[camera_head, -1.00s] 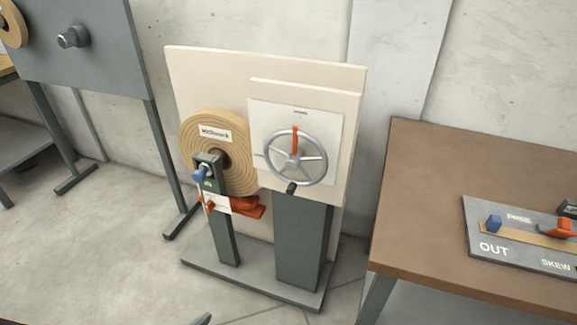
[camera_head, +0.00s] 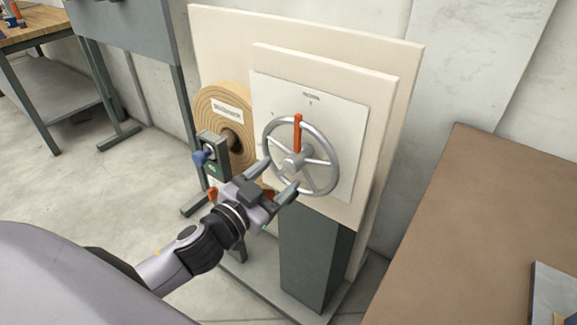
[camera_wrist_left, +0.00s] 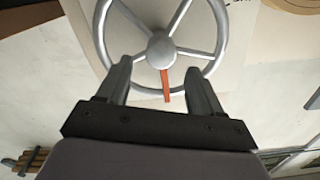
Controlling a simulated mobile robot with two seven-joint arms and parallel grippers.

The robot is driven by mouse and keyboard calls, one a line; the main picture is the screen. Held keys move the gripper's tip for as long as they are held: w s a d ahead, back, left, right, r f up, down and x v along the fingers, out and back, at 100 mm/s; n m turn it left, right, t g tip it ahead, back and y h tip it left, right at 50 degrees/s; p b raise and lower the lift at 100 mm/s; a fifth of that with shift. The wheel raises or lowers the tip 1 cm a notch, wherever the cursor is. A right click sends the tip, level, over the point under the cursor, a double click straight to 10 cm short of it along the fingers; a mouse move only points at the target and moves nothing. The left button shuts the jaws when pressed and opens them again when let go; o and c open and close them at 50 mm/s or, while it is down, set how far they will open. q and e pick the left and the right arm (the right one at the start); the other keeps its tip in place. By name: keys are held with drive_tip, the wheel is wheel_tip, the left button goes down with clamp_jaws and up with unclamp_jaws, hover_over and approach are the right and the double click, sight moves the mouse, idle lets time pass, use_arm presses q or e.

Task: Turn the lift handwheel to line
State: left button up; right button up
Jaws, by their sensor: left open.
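The grey spoked handwheel (camera_head: 293,161) is mounted on a white plate (camera_head: 346,128) on the cream panel. Its orange pointer (camera_head: 298,132) stands straight up at the top of the rim, below small dark marks on the plate. In the left wrist view the handwheel (camera_wrist_left: 160,50) fills the upper middle, and its orange pointer (camera_wrist_left: 166,85) points down. My left gripper (camera_head: 279,176) is open at the wheel's lower left; its fingers (camera_wrist_left: 156,68) overlap the wheel's rim in the wrist view. Contact cannot be told. The dark rim knob is not visible now. My right gripper is not in view.
A wound tan roll (camera_head: 216,99) and a post with a blue knob (camera_head: 199,158) stand left of the wheel. A brown table (camera_head: 470,220) is close on the right. A grey panel stand (camera_head: 120,30) is at the back left.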

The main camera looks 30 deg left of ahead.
sight(289, 166)
use_arm(q)
drive_tip(key=shift+w+d, duration=0.15)
drive_tip(key=shift+w, duration=0.9)
drive_tip(key=shift+w+d, duration=0.15)
drive_tip(key=shift+w, duration=0.9)
clamp_jaws()
